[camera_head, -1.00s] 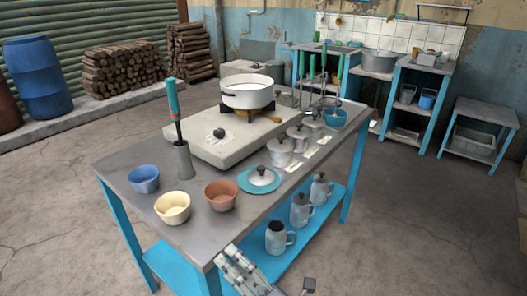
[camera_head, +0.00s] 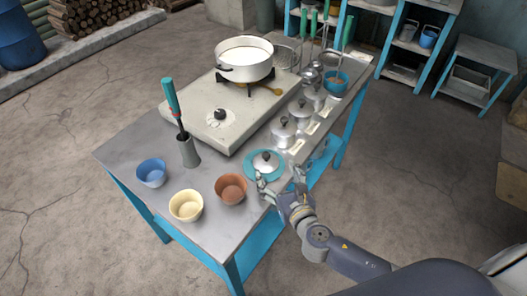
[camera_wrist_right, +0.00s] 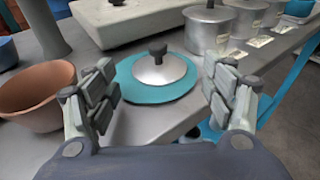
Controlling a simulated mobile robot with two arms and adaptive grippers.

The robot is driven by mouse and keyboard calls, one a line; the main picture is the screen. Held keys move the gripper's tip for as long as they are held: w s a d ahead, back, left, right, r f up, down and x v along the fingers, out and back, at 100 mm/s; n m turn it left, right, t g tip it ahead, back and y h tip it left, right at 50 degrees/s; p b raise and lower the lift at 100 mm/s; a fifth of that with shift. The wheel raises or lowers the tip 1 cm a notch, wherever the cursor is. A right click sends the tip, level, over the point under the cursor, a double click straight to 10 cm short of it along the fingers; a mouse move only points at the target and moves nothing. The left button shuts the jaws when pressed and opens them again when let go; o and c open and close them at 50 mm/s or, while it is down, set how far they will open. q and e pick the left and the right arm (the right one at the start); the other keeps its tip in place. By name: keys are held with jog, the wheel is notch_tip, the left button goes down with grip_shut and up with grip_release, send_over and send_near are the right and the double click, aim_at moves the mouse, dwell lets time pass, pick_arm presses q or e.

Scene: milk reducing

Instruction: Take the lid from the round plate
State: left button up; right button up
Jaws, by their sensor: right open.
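A silver domed lid (camera_head: 266,160) with a dark knob lies on a round teal plate (camera_head: 250,170) near the right edge of the table. In the right wrist view the lid (camera_wrist_right: 160,71) and plate (camera_wrist_right: 157,96) sit ahead, centred between my fingers. My right gripper (camera_head: 281,179) is open and empty at the table's edge, just in front of the plate; it also shows in the right wrist view (camera_wrist_right: 160,88). The fingers are apart from the lid's knob. My left gripper is not in view.
A brown bowl (camera_head: 231,188) stands left of the plate, with yellow (camera_head: 186,206) and blue (camera_head: 151,173) bowls beyond. Lidded silver pots (camera_head: 283,132) line the table behind the plate. A white pot (camera_head: 244,60) stands on the stove block (camera_head: 205,110).

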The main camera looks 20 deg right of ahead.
aim_at(267, 159)
jog(key=x, duration=0.2)
jog(key=shift+w+a, duration=0.15)
jog(key=shift+w, duration=0.25)
jog(key=x, duration=0.3)
jog(key=p+x, duration=0.1)
jog(key=shift+w+a+r, duration=0.1)
jog(key=shift+w+r, duration=0.15)
jog(key=shift+w, duration=0.2)
jog(key=shift+w+f, duration=0.15)
jog(key=shift+w, duration=0.2)
jog(key=shift+c, duration=0.2)
